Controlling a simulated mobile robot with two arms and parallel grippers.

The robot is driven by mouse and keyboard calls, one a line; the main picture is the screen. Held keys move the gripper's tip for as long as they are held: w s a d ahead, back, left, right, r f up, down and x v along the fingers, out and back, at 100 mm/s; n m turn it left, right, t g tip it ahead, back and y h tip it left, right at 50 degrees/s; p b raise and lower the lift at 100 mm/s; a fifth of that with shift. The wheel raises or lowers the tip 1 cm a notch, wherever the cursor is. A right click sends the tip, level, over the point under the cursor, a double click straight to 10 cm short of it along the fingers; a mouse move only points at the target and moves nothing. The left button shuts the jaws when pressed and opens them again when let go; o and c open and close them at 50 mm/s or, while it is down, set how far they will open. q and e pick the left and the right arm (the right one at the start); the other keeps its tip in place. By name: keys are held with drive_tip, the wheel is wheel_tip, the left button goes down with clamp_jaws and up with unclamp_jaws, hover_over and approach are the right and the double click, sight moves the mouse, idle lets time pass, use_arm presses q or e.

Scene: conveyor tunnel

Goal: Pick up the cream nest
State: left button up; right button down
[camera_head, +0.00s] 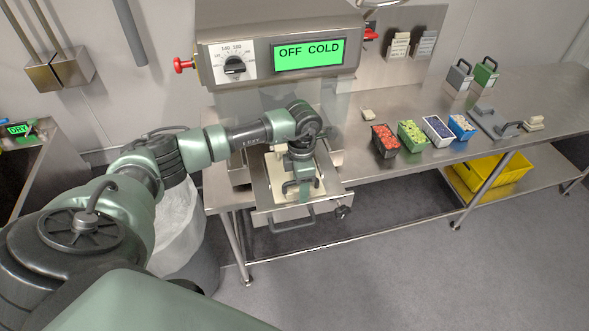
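A cream piece (276,166) lies in the open metal tray (262,192) in front of the oven-like machine, partly hidden by my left arm. A small cream block (367,113) sits on the steel table right of the machine, and a small cream stack (534,122) stands at the table's right. I cannot tell which of these is the cream nest. My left gripper (300,190) points down over the cream piece in the tray. Its fingers are small and dark, so neither their opening nor any contact is clear. My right gripper is not in view.
The machine's display (309,54) reads OFF COLD. Red, green, blue and white-filled bins, such as the red one (384,140), stand in a row on the table. A yellow crate (490,172) is on the lower shelf. A lined waste bin (178,230) stands left of the tray.

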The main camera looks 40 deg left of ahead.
use_arm(q)
drive_tip(key=shift+s+r, duration=0.1)
drive_tip(key=shift+s, duration=0.1)
clamp_jaws()
idle(1.2)
